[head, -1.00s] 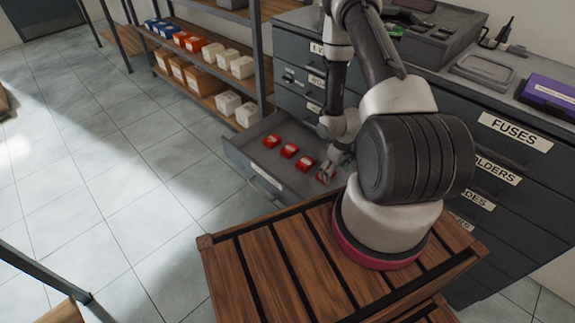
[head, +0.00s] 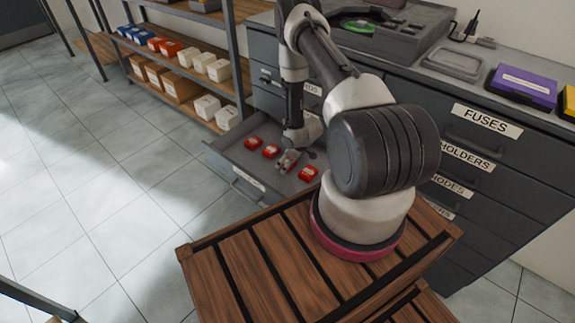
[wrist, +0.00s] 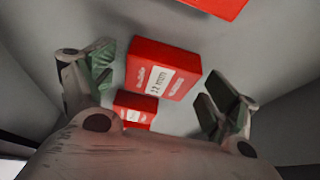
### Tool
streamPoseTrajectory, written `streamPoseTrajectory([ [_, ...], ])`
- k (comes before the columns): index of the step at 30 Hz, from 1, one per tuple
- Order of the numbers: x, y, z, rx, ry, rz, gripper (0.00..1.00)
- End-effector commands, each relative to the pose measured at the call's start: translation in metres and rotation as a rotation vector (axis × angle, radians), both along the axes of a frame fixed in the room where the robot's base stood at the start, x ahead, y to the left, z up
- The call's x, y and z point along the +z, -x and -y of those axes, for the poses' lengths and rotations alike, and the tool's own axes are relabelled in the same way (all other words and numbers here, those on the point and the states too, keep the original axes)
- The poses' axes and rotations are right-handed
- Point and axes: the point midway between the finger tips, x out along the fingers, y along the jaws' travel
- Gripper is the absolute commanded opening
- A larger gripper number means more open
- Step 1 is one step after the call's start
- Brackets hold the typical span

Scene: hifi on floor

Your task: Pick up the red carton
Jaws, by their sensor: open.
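Red cartons with white labels lie in the open grey drawer (head: 225,160). In the head view, one carton (head: 253,143) is at the left, another (head: 271,151) beside it, and one (head: 308,173) to the right of my gripper (head: 287,161). In the wrist view, a large-looking red carton (wrist: 162,70) shows between the spread fingers of my gripper (wrist: 158,82). A smaller-looking carton (wrist: 135,110) is below it, and part of another (wrist: 215,6) is at the top edge. My gripper is open; I cannot tell whether a finger touches the carton.
The drawer walls surround the cartons. A slatted wooden surface (head: 240,272) is in front of the drawer. A shelf (head: 185,100) with several boxes stands at the left. The cabinet (head: 470,190) rises at the right. The tiled floor (head: 90,190) at the left is clear.

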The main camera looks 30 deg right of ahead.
Motion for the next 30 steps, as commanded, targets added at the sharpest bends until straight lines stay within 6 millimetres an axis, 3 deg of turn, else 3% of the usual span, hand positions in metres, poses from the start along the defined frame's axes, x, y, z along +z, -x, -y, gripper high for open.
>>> streamPoseTrajectory([
  [6, -0.001, -0.001, 0.0, 0.0, 0.0, 0.001, 0.88],
  [15, -0.001, -0.001, 0.0, 0.0, 0.0, 0.001, 0.35],
  [25, 0.002, -0.001, 0.0, 0.0, 0.0, 0.001, 0.35],
  [30, 0.019, -0.002, 0.001, 0.0, 0.001, 0.004, 0.35],
])
